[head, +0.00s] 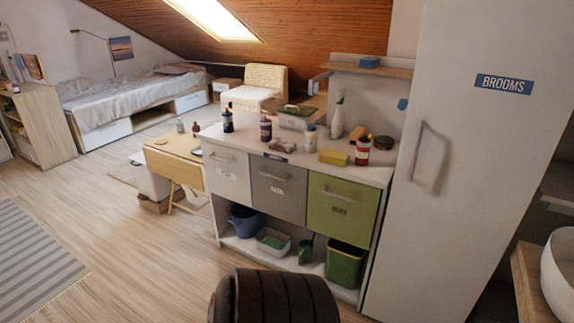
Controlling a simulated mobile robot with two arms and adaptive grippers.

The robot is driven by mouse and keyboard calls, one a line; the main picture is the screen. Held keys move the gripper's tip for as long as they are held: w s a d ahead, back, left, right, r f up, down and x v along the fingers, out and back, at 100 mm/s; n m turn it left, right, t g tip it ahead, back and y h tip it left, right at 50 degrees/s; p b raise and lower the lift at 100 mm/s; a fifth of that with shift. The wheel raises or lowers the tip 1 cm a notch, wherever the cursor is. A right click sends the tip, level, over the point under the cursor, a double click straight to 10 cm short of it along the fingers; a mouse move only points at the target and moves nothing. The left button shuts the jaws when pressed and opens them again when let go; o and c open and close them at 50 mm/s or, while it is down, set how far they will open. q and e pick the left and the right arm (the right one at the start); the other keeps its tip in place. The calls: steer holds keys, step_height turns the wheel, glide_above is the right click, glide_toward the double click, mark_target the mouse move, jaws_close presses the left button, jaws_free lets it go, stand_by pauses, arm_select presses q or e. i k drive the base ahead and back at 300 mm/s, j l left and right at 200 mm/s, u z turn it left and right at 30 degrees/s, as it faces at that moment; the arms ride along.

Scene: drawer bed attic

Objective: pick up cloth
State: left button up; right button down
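A small crumpled grey-brown item that looks like a folded cloth (282,146) lies on the white top of the cabinet (238,135), near its front edge. It sits between a dark bottle (266,130) and a white bottle (310,140). It is small in the view, so I cannot be sure of its material. Neither of my grippers shows in the head view, and nothing is seen touching the cloth.
A yellow sponge (334,157), a red-labelled bottle (363,151) and a white spray bottle (337,118) share the cabinet top. A tall white BROOMS cupboard (440,190) stands at right. A small wooden table (175,165) stands at left. The floor at left is open.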

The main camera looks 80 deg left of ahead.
mark_target(285, 146)
steer(key=u, duration=2.65)
